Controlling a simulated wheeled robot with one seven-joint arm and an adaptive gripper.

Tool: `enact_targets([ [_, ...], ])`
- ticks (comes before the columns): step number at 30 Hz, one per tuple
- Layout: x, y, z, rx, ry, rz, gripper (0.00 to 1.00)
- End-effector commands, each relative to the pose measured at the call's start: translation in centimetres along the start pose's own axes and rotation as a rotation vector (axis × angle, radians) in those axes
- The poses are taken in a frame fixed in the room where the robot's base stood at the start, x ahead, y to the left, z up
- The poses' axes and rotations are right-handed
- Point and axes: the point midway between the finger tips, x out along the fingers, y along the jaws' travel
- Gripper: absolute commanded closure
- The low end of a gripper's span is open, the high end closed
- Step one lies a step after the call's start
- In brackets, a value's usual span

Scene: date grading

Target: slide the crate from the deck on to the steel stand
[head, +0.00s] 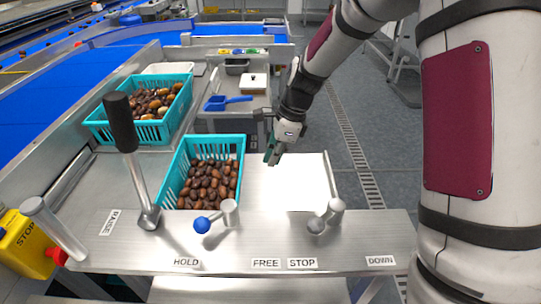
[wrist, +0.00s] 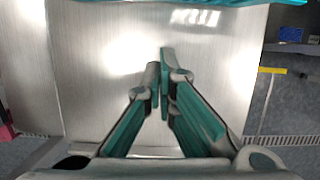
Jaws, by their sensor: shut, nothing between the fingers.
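A teal crate (head: 243,158) of dark brown dates stands just behind the lever panel, left of centre. A second teal crate (head: 101,132) of mixed brown dates stands further back at the left. A bare, shiny steel surface (head: 290,184) extends right of the nearer crate; I cannot tell where deck ends and stand begins. My gripper (head: 272,157) is right of the nearer crate, apart from it, above this surface. In the wrist view my gripper (wrist: 162,72) is shut and empty over bare steel (wrist: 100,75); a teal crate edge (wrist: 250,2) shows at the top.
A yellow stop box (head: 25,250) is at the left. A blue scoop (head: 225,103) lies behind. Floor (head: 380,140) is open at the right.

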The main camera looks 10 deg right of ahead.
Motion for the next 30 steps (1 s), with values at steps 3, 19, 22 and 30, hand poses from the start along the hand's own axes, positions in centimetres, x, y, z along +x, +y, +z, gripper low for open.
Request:
enact_targets([
  [3, 2.6, 0.1, 0.0, -0.001, -0.001, 0.004, 1.0],
  [19, 8.2, 0.0, 3.3, -0.004, 0.0, 0.0, 1.0],
  [22, 8.3, 0.0, 3.7, -0.004, 0.0, 0.0, 1.0],
  [30, 8.4, 0.0, 3.8, -0.003, 0.0, -0.001, 1.0],
])
